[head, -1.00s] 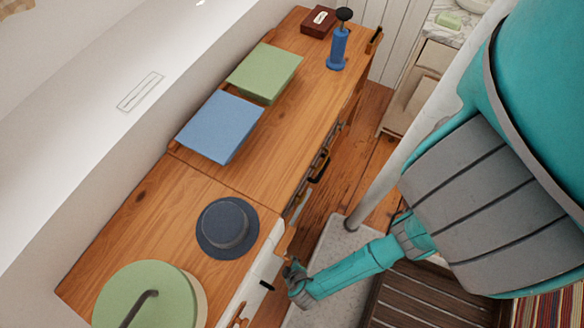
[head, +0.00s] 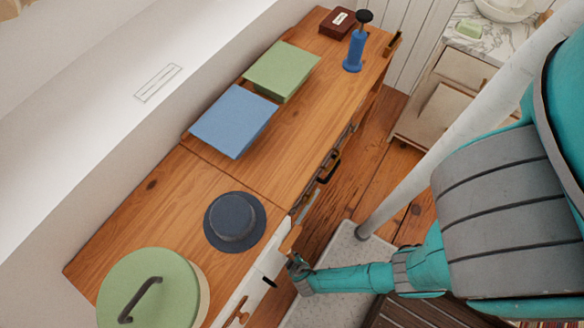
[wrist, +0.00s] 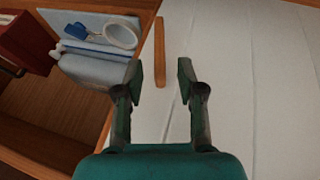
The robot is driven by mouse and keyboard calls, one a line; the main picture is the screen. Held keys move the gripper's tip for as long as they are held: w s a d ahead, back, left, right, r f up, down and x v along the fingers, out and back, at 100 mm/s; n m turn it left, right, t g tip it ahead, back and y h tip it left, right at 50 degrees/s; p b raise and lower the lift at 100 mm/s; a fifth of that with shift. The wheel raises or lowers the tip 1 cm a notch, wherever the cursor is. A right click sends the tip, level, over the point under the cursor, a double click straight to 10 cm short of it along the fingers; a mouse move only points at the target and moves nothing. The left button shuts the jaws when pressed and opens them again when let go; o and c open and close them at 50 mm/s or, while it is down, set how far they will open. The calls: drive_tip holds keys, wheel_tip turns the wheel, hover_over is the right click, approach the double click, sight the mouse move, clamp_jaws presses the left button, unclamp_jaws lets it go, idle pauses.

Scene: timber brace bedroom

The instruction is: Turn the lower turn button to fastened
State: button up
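A narrow wooden bar (wrist: 159,52), which looks like a turn button, shows in the wrist view. Its long side runs up and down the picture, along the border between the white panel (wrist: 245,80) and an open compartment (wrist: 60,120). My gripper (wrist: 168,78) is open and empty. Its fingertips lie either side of the bar's lower part in the picture; I cannot tell whether they touch it. In the head view my gripper (head: 297,268) is at the cabinet front, just below a wooden piece (head: 290,239). I cannot tell if that is the same bar.
In the compartment are a grey-blue box (wrist: 92,70), a white-rimmed round item (wrist: 119,36) and a red box (wrist: 28,42). The wooden top (head: 150,205) carries a dark hat (head: 235,221) and a green lidded container (head: 150,285). A white post (head: 440,150) stands right.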

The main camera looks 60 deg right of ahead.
sight(291, 256)
drive_tip(key=shift+x, duration=1.35)
clamp_jaws()
